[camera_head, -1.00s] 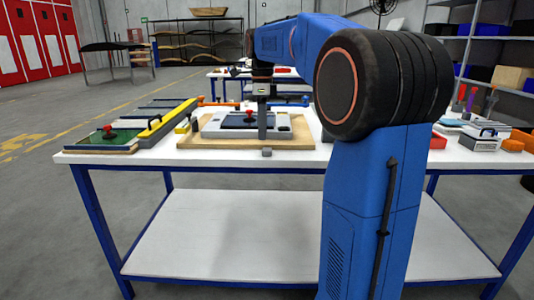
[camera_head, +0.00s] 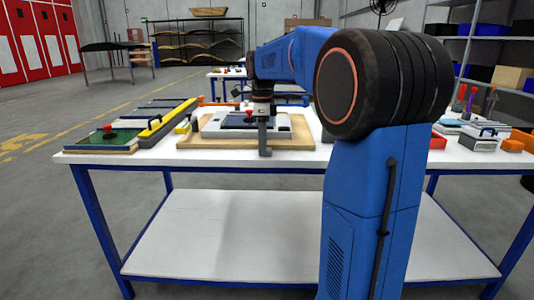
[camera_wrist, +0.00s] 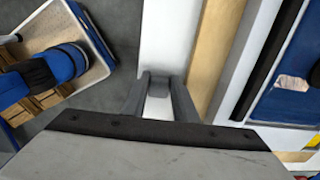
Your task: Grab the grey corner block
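The grey corner block (camera_wrist: 158,88) is small and sits on the white table top near the front edge. In the wrist view it lies between the tips of my gripper's two grey fingers (camera_wrist: 160,80). The fingers are apart, one on each side of it; whether they touch it is too small to tell. In the head view my gripper (camera_head: 265,150) points straight down at the front edge of the table and hides the block.
Just behind is a wooden board (camera_head: 192,144) bearing a grey frame (camera_head: 210,129) with a red knob. A green plate (camera_head: 105,140) and a yellow bar (camera_head: 165,120) lie to the left. Trays and orange parts (camera_head: 512,146) are at the right. A lower shelf (camera_head: 225,240) is below.

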